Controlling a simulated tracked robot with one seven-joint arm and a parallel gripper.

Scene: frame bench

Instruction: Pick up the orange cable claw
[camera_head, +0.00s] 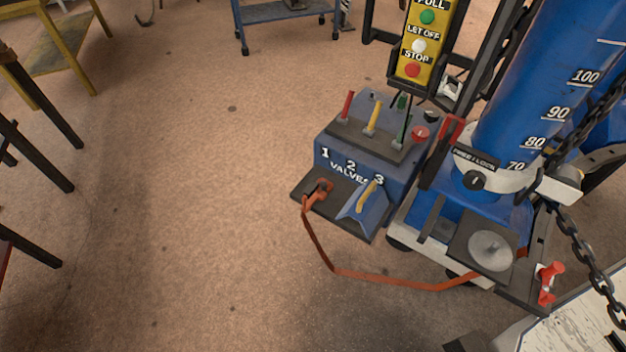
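An orange claw-like piece (319,193) lies on the dark shelf (303,200) in front of the blue valve box, at the shelf's left end. An orange cable (318,243) hangs from it, sags towards the floor and runs right to the base of the blue machine. A red-orange fitting (549,283) stands on a dark plate at the machine's right side; I cannot tell whether it is a claw. My gripper does not show in this view.
The blue valve box (388,168) carries several coloured levers. A yellow-handled blue block (364,206) sits beside the claw. A chain (590,262) hangs in front of the blue column (535,90) at the right.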

